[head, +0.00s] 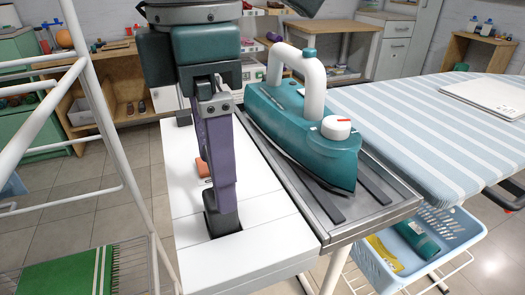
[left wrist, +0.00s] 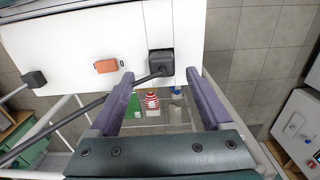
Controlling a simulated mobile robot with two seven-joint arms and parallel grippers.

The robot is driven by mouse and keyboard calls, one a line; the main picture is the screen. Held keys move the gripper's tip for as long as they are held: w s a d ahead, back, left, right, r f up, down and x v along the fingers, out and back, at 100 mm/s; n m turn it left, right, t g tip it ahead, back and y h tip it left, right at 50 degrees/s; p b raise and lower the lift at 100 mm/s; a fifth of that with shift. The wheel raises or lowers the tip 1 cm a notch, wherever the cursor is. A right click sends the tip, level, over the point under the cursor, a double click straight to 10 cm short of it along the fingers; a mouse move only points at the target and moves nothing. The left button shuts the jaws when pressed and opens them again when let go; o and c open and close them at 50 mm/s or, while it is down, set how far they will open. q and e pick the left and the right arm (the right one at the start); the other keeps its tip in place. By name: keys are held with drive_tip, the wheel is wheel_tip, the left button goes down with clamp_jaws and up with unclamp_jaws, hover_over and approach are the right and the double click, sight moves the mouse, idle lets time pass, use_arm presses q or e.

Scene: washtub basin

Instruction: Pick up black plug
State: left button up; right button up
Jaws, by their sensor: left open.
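A black plug (head: 223,226) sits on the white board (head: 264,248), under my left gripper's fingertips in the head view. In the left wrist view, the black plug (left wrist: 160,60) lies ahead of the gap between the purple fingers, with a dark cord running to the lower left. My left gripper (head: 221,190) points down with its fingers overlapping in the head view. In the left wrist view, the left gripper (left wrist: 160,78) is open and empty, and contact with the plug cannot be told. My right gripper is not in view.
An orange block (left wrist: 106,66) and another black block (left wrist: 34,79) lie on the board. A teal iron (head: 305,135) stands on the metal tray beside it. A striped ironing board (head: 420,120) is at right, a blue basket (head: 455,235) below. A white rack (head: 110,130) stands left.

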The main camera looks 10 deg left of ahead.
use_arm(q)
wheel_tip(320, 180, down, 5)
drive_tip(key=shift+s+f, duration=0.1)
drive_tip(key=shift+s, duration=0.05)
clamp_jaws()
idle(0.7)
